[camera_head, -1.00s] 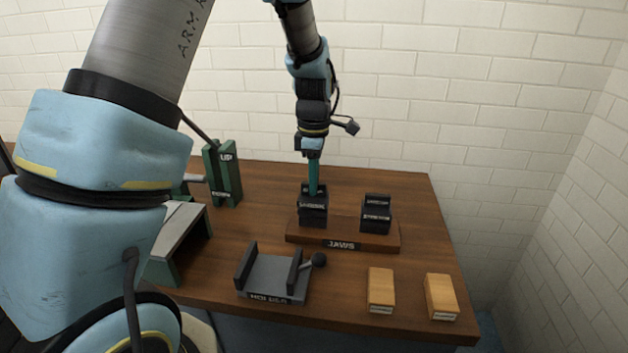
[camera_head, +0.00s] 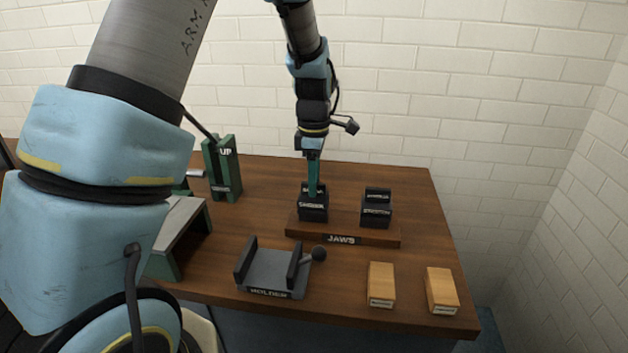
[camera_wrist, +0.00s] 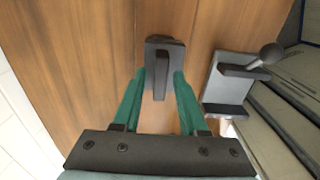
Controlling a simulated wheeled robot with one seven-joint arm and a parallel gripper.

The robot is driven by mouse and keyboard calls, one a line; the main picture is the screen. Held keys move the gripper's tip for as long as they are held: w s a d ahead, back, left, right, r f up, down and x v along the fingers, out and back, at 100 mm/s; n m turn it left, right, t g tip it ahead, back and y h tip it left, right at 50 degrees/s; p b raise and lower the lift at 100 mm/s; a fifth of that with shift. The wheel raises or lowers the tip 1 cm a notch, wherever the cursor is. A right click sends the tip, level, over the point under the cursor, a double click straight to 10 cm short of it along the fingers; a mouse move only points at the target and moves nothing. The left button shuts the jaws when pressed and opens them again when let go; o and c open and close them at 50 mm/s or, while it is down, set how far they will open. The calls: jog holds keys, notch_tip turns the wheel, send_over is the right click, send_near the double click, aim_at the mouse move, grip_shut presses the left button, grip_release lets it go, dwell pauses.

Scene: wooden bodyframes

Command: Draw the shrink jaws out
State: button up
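Two black jaw blocks stand on a wooden rack (camera_head: 340,238) labelled JAWS. The left block (camera_head: 313,213) is under my gripper (camera_head: 313,190), and its small label looks like the shrink one. The right block (camera_head: 376,214) has a blurred label that seems to begin with "STR". My gripper points straight down with its teal fingers at the top of the left block. In the wrist view, my gripper (camera_wrist: 160,78) has its fingers apart, one on each side of a black block's (camera_wrist: 175,46) upright tab. A gap shows between the tab and each finger.
A grey holder (camera_head: 272,268) with a ball-ended lever (camera_head: 319,254) sits in front of the rack. Two wooden blocks (camera_head: 381,283) (camera_head: 441,290) lie at the right front. A green upright stand (camera_head: 222,170) marked UP is at the left. A tiled wall (camera_head: 470,90) rises behind.

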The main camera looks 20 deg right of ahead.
jog(key=shift+o, duration=0.7)
jog(key=shift+f, duration=0.1)
notch_tip(320, 180, up, 11)
jog(key=b, duration=0.2)
dwell(0.4)
jog(key=s+a+f+m, duration=0.2)
jog(key=a+m, duration=0.2)
jog(key=a, duration=0.5)
jog(key=s+a+f+m+t, duration=0.1)
jog(key=s+a+f+m, duration=0.2)
jog(key=a, duration=0.7)
jog(key=s+a+f+m, duration=0.2)
jog(key=a+m, duration=0.4)
jog(key=a, duration=0.4)
jog(key=shift+s+f+t, duration=0.2)
jog(key=shift+s+t, duration=0.1)
jog(key=shift+s, duration=0.1)
